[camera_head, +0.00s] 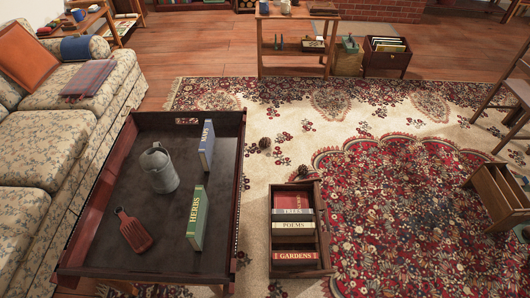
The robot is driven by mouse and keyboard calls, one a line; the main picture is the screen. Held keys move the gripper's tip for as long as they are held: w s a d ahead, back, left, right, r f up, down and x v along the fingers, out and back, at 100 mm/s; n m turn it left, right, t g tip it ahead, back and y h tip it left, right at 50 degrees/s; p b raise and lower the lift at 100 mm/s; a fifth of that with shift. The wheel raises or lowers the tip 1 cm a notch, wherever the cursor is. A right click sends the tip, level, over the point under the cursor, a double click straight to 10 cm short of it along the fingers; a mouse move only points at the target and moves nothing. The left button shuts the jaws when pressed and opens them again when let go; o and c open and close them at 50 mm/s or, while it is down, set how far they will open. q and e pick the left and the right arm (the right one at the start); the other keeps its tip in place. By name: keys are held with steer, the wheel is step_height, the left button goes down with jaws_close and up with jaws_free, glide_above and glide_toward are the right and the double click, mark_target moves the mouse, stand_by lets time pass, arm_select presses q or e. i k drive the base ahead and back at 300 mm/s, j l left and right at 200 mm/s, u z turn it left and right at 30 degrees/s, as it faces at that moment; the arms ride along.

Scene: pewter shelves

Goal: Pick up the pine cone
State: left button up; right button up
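A small dark brown, round, rough object that looks like a pine cone (264,143) lies on the patterned rug, right of the dark tray table. A second similar brown object, likely another pine cone (303,171), lies on the rug just behind the book crate. Both are small in the picture, so their detail is hard to tell. Neither of my grippers is in view.
The tray table (240,165) holds a grey jug (160,170), a reddish wooden object (133,231) and two upright books. A wooden crate (319,240) of books stands on the rug (400,200). A sofa (40,150) is left, a side table (293,17) behind; the rug's middle is mostly clear.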

mark_target(266, 141)
steer(key=k+z, duration=0.1)
steer(key=z, duration=0.35)
steer(key=k+z, duration=0.15)
steer(key=z, duration=0.3)
steer(key=l+z, duration=0.15)
steer(key=z, duration=0.35)
steer(key=i+l+z, duration=0.25)
steer(key=z, duration=0.25)
steer(key=i+l+z, duration=0.15)
steer(key=z, duration=0.3)
steer(key=i+z, duration=0.5)
steer(key=i+u, duration=0.35)
steer(key=i+l+u, duration=0.1)
steer(key=i+u, duration=0.2)
steer(key=i, duration=0.3)
steer(key=i+j+u, duration=0.2)
steer(key=u, duration=0.25)
steer(key=i+j+u, duration=0.1)
steer(key=i+u, duration=0.65)
steer(key=u, duration=0.15)
steer(key=i+l+u, duration=0.15)
steer(key=i+u, duration=0.15)
steer(key=u, duration=0.15)
steer(key=i+l+u, duration=0.15)
steer(key=i+u, duration=0.3)
steer(key=i, duration=1.4)
steer(key=i+u, duration=0.7)
steer(key=i+l+u, duration=0.15)
steer(key=i+u, duration=0.2)
steer(key=i, duration=0.1)
